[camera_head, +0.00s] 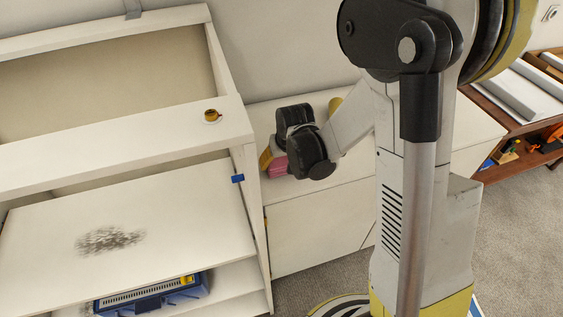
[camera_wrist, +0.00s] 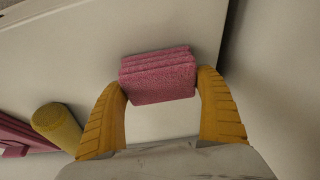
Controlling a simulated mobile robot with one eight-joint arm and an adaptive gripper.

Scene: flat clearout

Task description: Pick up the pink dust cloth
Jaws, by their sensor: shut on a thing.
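The pink dust cloth (camera_wrist: 158,78) is a folded, layered block in the wrist view. It sits between the two yellow fingers of my gripper (camera_wrist: 160,92), which are shut on its left and right sides. In the head view the cloth (camera_head: 278,166) shows just below my gripper (camera_head: 268,162), over the white cabinet top beside the shelf unit. My wrist and arm hide part of it there. I cannot tell whether the cloth still touches the surface.
A yellow cylinder (camera_wrist: 58,126) and a dark pink item (camera_wrist: 18,138) lie left in the wrist view. Below, a board bears a dark smudge (camera_head: 108,240). A blue item (camera_head: 150,294) sits under it.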

